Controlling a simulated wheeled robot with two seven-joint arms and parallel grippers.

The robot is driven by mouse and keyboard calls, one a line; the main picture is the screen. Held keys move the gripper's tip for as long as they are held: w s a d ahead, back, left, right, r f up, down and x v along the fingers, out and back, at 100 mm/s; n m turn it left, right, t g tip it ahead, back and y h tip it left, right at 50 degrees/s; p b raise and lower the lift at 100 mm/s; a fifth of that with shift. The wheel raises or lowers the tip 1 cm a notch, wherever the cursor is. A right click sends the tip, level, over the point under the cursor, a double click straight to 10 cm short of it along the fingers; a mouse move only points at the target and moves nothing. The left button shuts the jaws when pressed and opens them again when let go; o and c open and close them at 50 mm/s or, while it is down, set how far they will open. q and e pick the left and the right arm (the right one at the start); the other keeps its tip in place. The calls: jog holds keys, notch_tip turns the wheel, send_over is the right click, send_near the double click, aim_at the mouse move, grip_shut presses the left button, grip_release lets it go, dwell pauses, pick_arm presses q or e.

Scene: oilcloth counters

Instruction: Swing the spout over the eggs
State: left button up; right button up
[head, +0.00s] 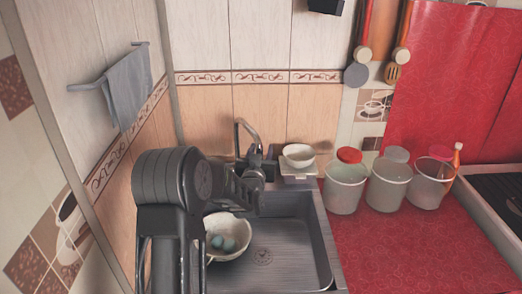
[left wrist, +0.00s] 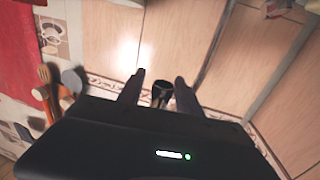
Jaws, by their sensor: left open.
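The dark metal faucet (head: 248,136) stands at the back edge of the sink, with its thin curved spout arching above the base. A cream bowl (head: 240,224) sits in the left part of the sink, holding bluish eggs (head: 229,244); my left arm hides its left side. My left gripper (head: 250,192) is in front of the faucet and above the back of the bowl. In the left wrist view its two fingers (left wrist: 157,88) are apart with nothing held. A dark object shows beyond them; I cannot tell whether it is the faucet. My right gripper is out of view.
A small white bowl (head: 298,154) stands on a stand right of the faucet. Several lidded canisters (head: 345,188) line the red counter (head: 410,245). A grey towel (head: 128,88) hangs on the left wall. The right part of the sink (head: 290,250) is empty.

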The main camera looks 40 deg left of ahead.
pick_arm(q)
jog(key=shift+c, duration=0.4)
grip_shut()
dwell(0.9)
